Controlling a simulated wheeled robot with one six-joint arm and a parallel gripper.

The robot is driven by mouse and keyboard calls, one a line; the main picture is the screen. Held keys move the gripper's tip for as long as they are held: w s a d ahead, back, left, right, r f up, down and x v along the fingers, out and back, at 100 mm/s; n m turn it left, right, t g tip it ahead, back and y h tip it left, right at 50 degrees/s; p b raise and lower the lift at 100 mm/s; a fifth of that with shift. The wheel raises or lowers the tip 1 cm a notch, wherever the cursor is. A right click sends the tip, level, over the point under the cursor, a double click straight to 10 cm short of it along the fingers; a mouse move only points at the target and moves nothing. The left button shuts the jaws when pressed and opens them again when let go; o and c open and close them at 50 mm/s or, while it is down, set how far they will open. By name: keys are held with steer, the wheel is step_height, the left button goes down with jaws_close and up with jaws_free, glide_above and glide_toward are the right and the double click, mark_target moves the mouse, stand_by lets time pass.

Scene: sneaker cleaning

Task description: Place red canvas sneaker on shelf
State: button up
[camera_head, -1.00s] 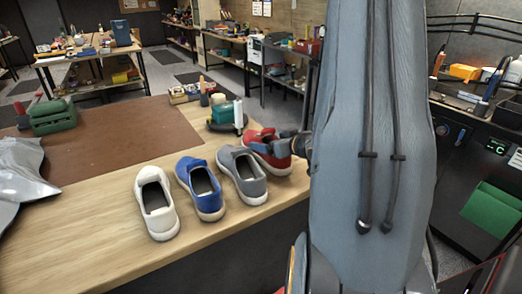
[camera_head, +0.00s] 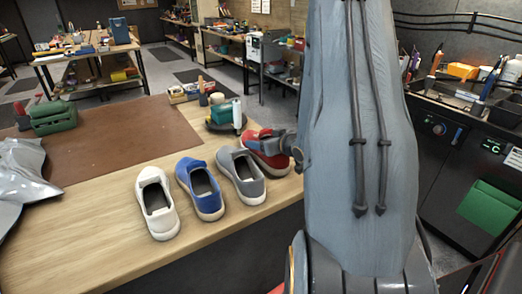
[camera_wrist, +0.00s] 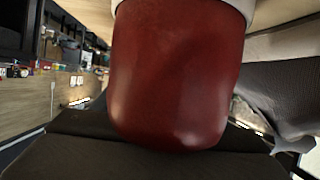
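The red canvas sneaker (camera_head: 270,158) stands on the wooden table at the right end of a row of shoes. My gripper (camera_head: 277,141) is at it from the right, its dark fingers over the shoe's upper and partly hidden by my arm. In the wrist view, the sneaker's smooth red surface (camera_wrist: 180,75) fills the middle, very close to the dark gripper parts. I cannot tell whether the fingers are closed on it. No clearly identified target shelf shows.
A grey sneaker (camera_head: 242,178), a blue sneaker (camera_head: 201,190) and a white sneaker (camera_head: 157,204) stand to the left of it. A brown mat (camera_head: 100,140) covers the table's far left. A dark cabinet (camera_head: 460,170) stands at right.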

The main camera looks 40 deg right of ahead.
steer(key=c, duration=0.4)
steer(key=shift+r, duration=0.2)
